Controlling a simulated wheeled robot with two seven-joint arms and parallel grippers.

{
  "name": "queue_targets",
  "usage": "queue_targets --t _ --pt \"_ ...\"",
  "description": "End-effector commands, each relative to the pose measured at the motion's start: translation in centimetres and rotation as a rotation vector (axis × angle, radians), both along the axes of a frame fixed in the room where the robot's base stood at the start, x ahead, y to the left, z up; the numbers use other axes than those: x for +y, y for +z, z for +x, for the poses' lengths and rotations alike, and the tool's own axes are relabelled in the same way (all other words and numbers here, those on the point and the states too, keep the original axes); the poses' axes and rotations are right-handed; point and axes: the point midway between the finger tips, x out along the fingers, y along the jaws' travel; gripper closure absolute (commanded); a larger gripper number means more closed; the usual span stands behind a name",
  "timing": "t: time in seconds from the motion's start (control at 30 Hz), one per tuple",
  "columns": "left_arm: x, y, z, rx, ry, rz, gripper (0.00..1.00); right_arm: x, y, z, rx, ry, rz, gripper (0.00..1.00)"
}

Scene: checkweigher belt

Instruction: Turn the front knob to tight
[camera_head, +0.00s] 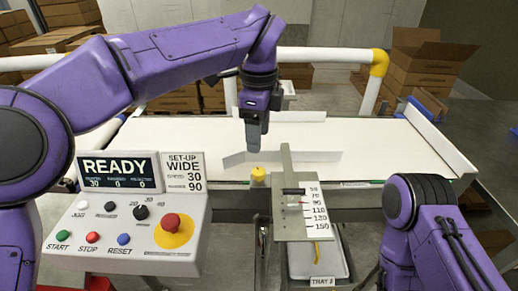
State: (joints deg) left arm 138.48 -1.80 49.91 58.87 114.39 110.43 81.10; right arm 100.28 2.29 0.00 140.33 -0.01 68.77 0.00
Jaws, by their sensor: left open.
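A small yellow knob (258,174) stands at the belt's front edge, left of a metal guide plate (300,222) with a width scale (317,212). A black lever (293,191) with a small red pointer lies across that plate. I cannot tell for sure which of these is the front knob. My left gripper (254,146) points down, open and empty, just above and behind the yellow knob, apart from it. My right arm shows at the lower right; its gripper is out of view.
A control box (130,225) with a red stop button (171,222) stands at the front left. Its display (118,172) reads READY; a set-up card (185,173) reads WIDE, 30, 90. The white belt (380,140) is mostly clear. A tray (318,262) hangs below the plate.

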Motion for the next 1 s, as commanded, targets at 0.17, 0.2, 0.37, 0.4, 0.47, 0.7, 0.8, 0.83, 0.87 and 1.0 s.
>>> queue_targets --t 0.17,0.2,0.37,0.4,0.47,0.7,0.8,0.83,0.87,1.0 --pt "-0.2 -0.9 -0.4 -0.001 0.005 -0.008 0.39 0.0 -0.2 -0.1 0.001 0.0 0.0 0.57" --pt "-0.2 -1.7 -0.4 0.001 0.004 -0.009 0.39 0.0 -0.3 -0.1 0.001 0.0 0.0 0.57" --pt "-0.2 -5.6 -0.2 0.004 0.003 -0.008 0.39 0.0 -0.5 -0.1 0.002 0.0 0.0 0.57" --pt "-0.2 -6.4 -0.2 0.004 0.003 -0.008 0.39 0.0 -0.4 -0.1 0.002 0.0 0.0 0.57" --pt "-0.2 -7.7 -0.2 0.004 0.004 -0.008 0.39 0.0 -0.4 -0.1 0.002 0.0 0.0 0.57" --pt "-0.2 -10.2 -0.2 0.001 0.005 -0.009 0.39 0.0 -0.3 -0.1 0.001 0.0 0.0 0.57" --pt "-0.2 -10.3 -0.2 0.0 0.006 -0.009 0.39 0.0 -0.3 -0.1 0.001 0.0 0.0 0.57" --pt "-0.2 -10.3 -0.2 0.0 0.006 -0.009 0.39 0.0 -0.3 -0.1 0.001 0.0 0.0 0.57" --pt "-0.2 -10.3 -0.2 0.0 0.006 -0.009 0.39 0.0 -0.3 -0.1 0.001 0.0 0.0 0.57" --pt "-0.2 -10.3 -0.2 0.0 0.005 -0.009 0.58 0.0 -0.3 -0.1 0.001 0.0 0.0 0.57"
